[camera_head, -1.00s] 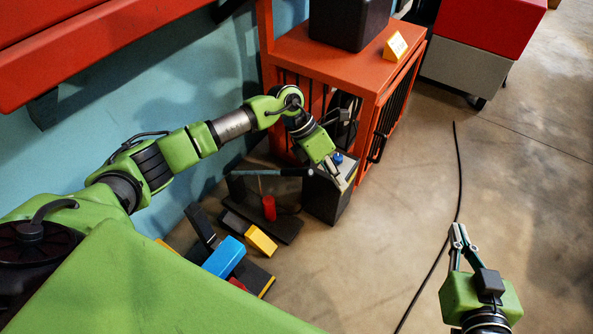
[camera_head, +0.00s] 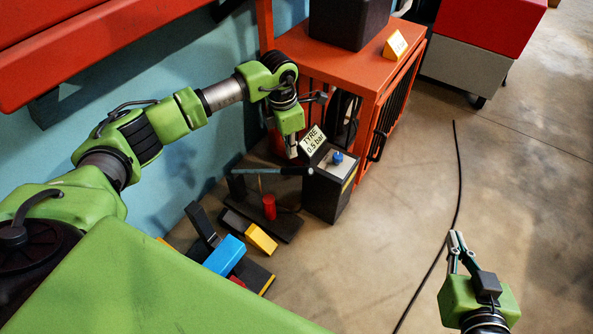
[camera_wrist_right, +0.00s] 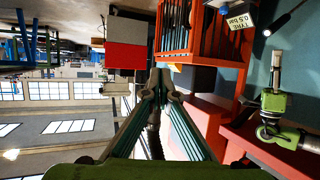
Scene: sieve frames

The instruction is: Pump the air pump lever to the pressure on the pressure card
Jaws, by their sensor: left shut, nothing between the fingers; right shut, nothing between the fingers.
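The air pump (camera_head: 269,207) has a red cylinder on a black base on the floor. Its dark lever (camera_head: 280,171) lies roughly level above it. Beside it stands a black box (camera_head: 326,198) with a blue knob (camera_head: 337,158) and a sign (camera_head: 313,142) reading "TYRE 0.5 bar"; the sign also shows in the right wrist view (camera_wrist_right: 238,20). A yellow tent card (camera_head: 396,45), its text unreadable, stands on the orange cabinet. My left gripper (camera_head: 292,153) is shut and empty, just left of the sign and above the lever; contact is unclear. My right gripper (camera_head: 456,239) is shut and empty over open floor.
The orange cabinet (camera_head: 350,62) stands behind the box. A foot pump with blue and yellow parts (camera_head: 225,257) lies at front left. A black cable (camera_head: 458,175) crosses the floor. A red and grey cart (camera_head: 464,76) stands at back right. The right floor is largely clear.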

